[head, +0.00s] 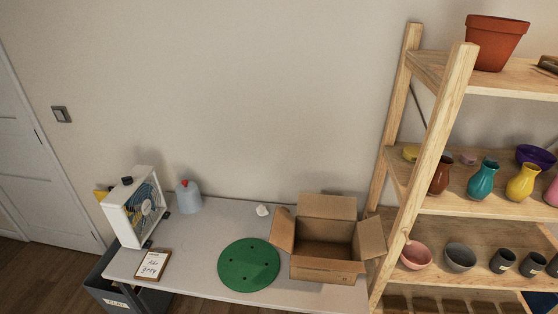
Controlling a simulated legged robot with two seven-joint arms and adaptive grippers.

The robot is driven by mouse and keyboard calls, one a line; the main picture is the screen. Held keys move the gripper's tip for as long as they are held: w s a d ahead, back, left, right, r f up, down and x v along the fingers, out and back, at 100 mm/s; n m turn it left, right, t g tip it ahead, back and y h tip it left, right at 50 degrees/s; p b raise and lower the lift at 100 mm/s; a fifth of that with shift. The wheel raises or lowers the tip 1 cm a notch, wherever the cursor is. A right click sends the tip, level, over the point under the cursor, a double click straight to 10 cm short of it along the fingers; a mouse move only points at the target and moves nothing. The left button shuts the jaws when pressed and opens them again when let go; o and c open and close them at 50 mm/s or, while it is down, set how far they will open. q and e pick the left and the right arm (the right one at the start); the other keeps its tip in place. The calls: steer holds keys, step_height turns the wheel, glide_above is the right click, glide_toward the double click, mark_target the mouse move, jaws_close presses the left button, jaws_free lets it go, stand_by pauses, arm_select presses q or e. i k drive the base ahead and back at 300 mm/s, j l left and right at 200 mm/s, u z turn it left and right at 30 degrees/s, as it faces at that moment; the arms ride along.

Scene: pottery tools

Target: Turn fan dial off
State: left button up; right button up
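A white box fan (136,207) stands upright at the left end of the grey table, its grille facing right. A dark round dial (127,181) sits on top of the fan. I cannot tell from this view which setting the dial is on. Neither of my grippers shows in the head view.
On the table (200,262) are a clipboard (152,264), a jug with a red cap (188,197), a green disc (249,265) and an open cardboard box (326,245). A wooden shelf (437,140) with pottery stands right. A grey bin (108,287) is at the table's left end.

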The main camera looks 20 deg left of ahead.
mark_target(127, 180)
steer(key=u, duration=1.9)
